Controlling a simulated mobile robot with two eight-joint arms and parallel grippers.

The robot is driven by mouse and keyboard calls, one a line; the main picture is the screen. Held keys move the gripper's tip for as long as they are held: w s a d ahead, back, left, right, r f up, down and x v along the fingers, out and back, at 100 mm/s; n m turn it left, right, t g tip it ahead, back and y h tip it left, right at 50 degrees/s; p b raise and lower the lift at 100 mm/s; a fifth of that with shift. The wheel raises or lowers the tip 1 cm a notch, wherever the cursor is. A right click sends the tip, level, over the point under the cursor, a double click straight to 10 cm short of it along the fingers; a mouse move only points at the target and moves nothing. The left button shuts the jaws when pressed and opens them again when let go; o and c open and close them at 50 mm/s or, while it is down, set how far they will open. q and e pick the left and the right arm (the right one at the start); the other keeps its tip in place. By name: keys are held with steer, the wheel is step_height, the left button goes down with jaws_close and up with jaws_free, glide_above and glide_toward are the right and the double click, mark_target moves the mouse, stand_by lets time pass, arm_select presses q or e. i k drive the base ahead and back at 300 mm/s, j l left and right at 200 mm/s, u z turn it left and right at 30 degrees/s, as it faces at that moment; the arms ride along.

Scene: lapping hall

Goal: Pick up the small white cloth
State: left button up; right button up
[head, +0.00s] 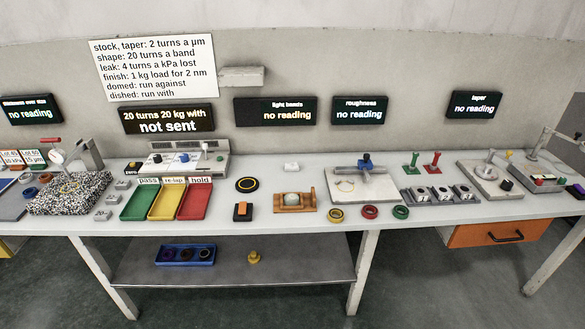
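A small white flat piece (291,167), which looks like the small white cloth, lies on the light grey bench top (265,180) near the back middle. It is below the "light bands" display and behind the wooden stand. It is too small to tell folds or texture. Nothing touches it. Neither of my grippers shows in the head view.
Around the cloth are a black disc with a yellow ring (246,185), a wooden stand with a pale round piece (293,200) and a grey plate fixture (365,184). Green, yellow and red trays (167,201) stand left. A lower shelf (310,262) holds a blue tray (185,255).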

mark_target(294, 166)
steer(key=i+l+u, duration=0.2)
steer(key=i+u, duration=0.15)
steer(key=i, duration=0.2)
steer(key=i+l+u, duration=0.35)
steer(key=i, duration=0.15)
steer(key=i+l+u, duration=0.35)
steer(key=i+l, duration=0.05)
steer(key=i, duration=0.1)
